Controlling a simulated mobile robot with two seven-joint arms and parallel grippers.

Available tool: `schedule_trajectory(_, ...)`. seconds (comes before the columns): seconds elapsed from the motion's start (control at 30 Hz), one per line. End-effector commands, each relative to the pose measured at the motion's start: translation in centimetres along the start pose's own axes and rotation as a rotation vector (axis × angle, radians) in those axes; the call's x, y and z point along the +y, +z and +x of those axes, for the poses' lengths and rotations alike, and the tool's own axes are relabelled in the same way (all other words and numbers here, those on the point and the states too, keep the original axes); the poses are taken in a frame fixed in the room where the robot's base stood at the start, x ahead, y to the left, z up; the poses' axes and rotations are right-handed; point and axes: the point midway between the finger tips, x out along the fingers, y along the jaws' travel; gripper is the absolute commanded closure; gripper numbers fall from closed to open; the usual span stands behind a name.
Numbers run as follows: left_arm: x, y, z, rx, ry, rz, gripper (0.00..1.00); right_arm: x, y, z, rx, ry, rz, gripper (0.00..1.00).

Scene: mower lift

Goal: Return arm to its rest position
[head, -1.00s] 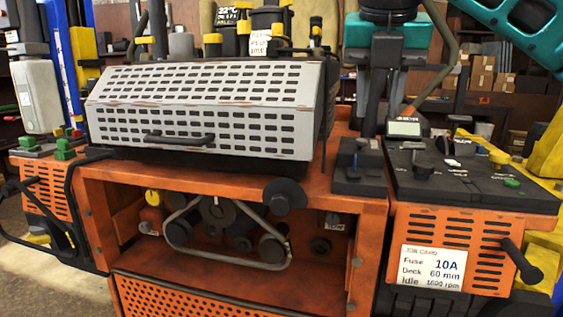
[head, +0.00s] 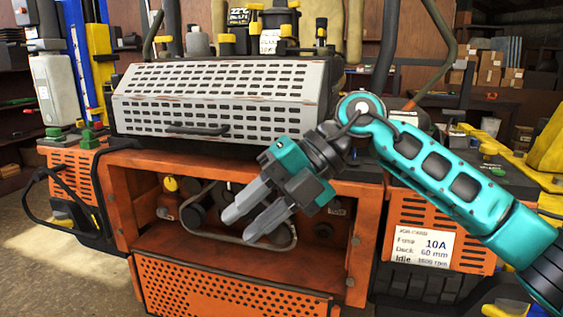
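My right arm (head: 450,178) comes in from the right in the head view, teal and black. It reaches across the front of the orange mower. My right gripper (head: 244,228) points down and to the left in front of the open engine bay. Its two grey fingers are apart with a gap between them, and I see nothing held. The gripper hides part of the belt loop (head: 290,238) and pulleys behind it. I cannot tell whether it touches anything. My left gripper is not in view.
The orange mower body (head: 120,190) carries a grey perforated cover (head: 215,98) with a black handle. A job card (head: 424,246) is on the right panel, partly beside my arm. Yellow and blue posts stand at left. Shelves with boxes (head: 490,68) are behind. Open floor shows at lower left.

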Motion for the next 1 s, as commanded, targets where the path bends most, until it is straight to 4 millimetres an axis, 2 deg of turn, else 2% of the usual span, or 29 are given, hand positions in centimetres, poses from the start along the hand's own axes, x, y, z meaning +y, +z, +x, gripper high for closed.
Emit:
schedule_trajectory(0.03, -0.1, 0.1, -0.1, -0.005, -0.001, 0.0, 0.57, 0.5, -0.6, 1.3, 0.037, 0.12, 0.012, 0.67)
schedule_trajectory(0.1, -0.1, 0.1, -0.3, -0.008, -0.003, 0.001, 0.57, 1.4, -1.2, 2.5, 0.064, 0.29, 0.029, 0.67)
schedule_trajectory(0.2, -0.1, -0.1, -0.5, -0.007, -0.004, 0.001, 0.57, 2.4, -1.6, 3.2, 0.075, 0.528, 0.08, 0.67)
schedule_trajectory(0.33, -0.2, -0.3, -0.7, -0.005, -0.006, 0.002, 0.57, 2.7, -1.4, 2.8, 0.043, 0.823, 0.189, 0.67)
schedule_trajectory(0.47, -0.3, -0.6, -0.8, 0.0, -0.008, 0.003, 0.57, 1.2, -0.3, 1.8, -0.041, 1.086, 0.345, 0.67)
schedule_trajectory(0.57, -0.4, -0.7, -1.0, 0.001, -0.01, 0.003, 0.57, -1.3, 0.8, 0.9, -0.133, 1.259, 0.496, 0.67)
schedule_trajectory(0.67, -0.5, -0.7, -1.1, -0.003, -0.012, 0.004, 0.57, -5.1, 1.6, 0.3, -0.248, 1.398, 0.671, 0.67)
schedule_trajectory(0.77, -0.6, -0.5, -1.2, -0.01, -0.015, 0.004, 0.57, -9.9, 2.0, 0.3, -0.377, 1.501, 0.867, 0.67)
schedule_trajectory(0.87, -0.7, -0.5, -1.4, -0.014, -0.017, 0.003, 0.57, -15.5, 1.5, 0.9, -0.519, 1.56, 1.082, 0.67)
schedule_trajectory(1.0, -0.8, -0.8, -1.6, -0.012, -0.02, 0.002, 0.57, -24.0, -1.1, 2.8, -0.722, 1.566, 1.407, 0.67)
